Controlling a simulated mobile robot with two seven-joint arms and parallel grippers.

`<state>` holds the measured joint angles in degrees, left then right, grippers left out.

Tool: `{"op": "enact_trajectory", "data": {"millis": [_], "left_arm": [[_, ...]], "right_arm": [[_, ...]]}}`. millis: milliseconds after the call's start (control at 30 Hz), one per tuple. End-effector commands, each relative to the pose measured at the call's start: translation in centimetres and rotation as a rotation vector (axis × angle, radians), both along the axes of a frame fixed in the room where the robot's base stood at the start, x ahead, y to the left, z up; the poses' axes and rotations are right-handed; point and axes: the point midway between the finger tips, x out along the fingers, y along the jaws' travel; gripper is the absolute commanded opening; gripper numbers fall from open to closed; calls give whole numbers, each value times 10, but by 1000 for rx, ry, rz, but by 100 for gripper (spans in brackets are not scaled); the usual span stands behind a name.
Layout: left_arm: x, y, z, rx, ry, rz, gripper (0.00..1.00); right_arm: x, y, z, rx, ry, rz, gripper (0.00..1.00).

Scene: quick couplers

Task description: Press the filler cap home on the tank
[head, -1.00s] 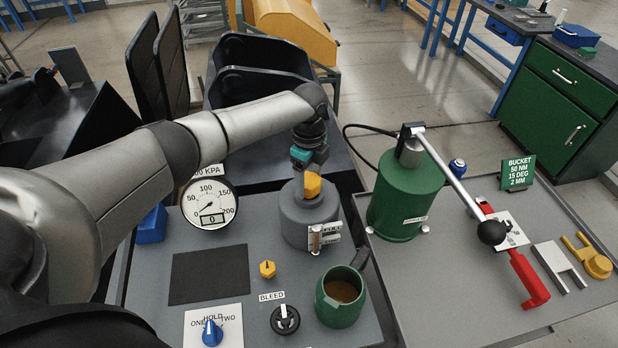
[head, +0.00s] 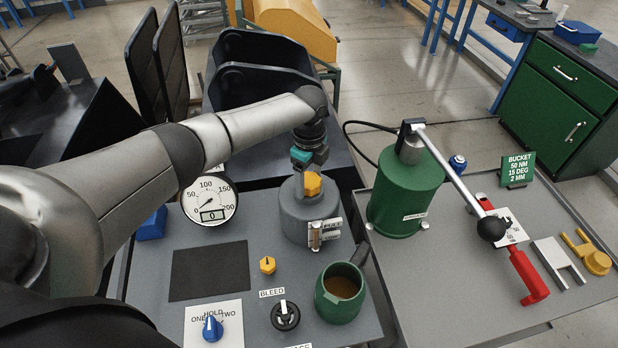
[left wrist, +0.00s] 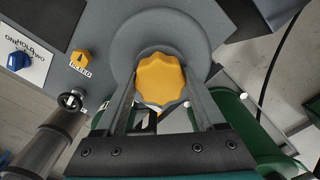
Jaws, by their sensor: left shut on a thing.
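The yellow filler cap (head: 312,184) is at the top of the grey tank (head: 298,222), beneath my left gripper (head: 309,172). In the left wrist view the lobed yellow cap (left wrist: 160,80) sits over the round grey tank top (left wrist: 122,68), between the two fingers of my left gripper (left wrist: 162,98). The fingers are shut on the cap's sides. Whether the cap is fully seated cannot be told, as its underside is hidden. My right gripper is not in view.
A pressure gauge (head: 209,202) reading 0 stands left of the tank. A green pump cylinder (head: 405,195) with a long lever stands to the right.

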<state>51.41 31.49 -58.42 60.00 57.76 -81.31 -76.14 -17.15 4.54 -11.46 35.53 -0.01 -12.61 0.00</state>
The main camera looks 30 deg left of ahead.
Motion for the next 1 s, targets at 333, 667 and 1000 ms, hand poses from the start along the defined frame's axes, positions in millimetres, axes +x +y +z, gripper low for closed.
{"op": "enact_trajectory", "data": {"millis": [333,667,1000], "left_arm": [[-1,0,-3,0,2,0,100],[-1,0,5,0,2,-1,100],[1,0,78,-2,-7,-1,100]], "right_arm": [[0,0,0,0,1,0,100],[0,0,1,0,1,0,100],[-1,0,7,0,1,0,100]]}}
